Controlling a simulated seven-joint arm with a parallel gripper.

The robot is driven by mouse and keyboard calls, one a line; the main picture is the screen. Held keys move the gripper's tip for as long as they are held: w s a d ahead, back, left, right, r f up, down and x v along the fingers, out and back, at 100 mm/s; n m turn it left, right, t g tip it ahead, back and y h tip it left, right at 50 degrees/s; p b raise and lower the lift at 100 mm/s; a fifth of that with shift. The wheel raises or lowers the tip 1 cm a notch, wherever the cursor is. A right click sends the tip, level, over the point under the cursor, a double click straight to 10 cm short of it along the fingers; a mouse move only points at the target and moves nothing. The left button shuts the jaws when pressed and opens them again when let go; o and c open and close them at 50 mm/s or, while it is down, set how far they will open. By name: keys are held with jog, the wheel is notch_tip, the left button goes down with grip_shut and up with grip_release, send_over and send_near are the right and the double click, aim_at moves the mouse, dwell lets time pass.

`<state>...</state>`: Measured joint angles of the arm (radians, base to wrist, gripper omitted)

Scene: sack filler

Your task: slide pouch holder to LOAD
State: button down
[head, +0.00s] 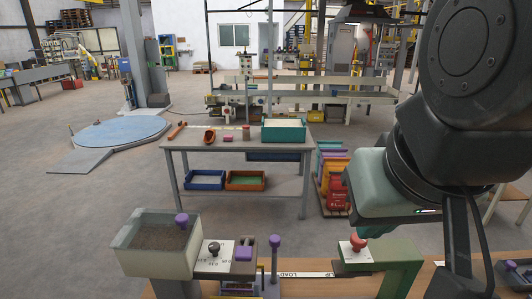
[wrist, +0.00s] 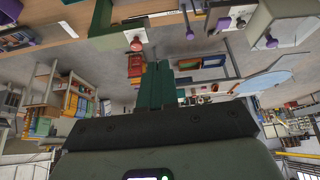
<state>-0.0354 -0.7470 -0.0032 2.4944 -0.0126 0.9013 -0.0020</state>
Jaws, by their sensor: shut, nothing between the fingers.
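A white strip with the printed word LOAD (head: 292,274) lies along the wooden bench. At its right end stands a green bracket (head: 400,258) with a white plate and a red knob (head: 357,242). I cannot tell for sure which part is the pouch holder. My gripper (head: 362,231) hangs over the bench just above and behind the red knob, partly hidden by its own body. In the wrist view its green fingers (wrist: 155,88) are together and empty. The red knob (wrist: 136,44) shows beyond them there, apart from the fingertips.
Left on the bench are a hopper of brown material (head: 155,245), a dial with a black knob (head: 214,249) and a purple-topped lever (head: 275,245). A grey table (head: 240,140) with trays stands behind. Stacked coloured sacks (head: 333,175) stand beside it. My arm covers the right side.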

dwell(0.4)
jog(key=c, duration=1.6)
grip_release()
jog(key=shift+o, duration=1)
jog(key=shift+w+a, duration=0.1)
jog(key=shift+w, duration=0.35)
jog(key=o, duration=0.6)
jog(key=w+a+g, duration=0.1)
jog(key=w+a, duration=0.1)
jog(key=w, duration=0.5)
jog(key=shift+f+n+g+y, duration=0.3)
jog(key=shift+f+g, duration=0.05)
jog(key=shift+g, duration=0.05)
jog(key=n+g, duration=0.1)
jog(key=g, duration=0.3)
send_over(275, 238)
notch_tip(275, 238, down, 16)
notch_tip(275, 238, down, 10)
jog(key=shift+r, duration=0.15)
jog(key=shift+c, duration=0.5)
grip_shut()
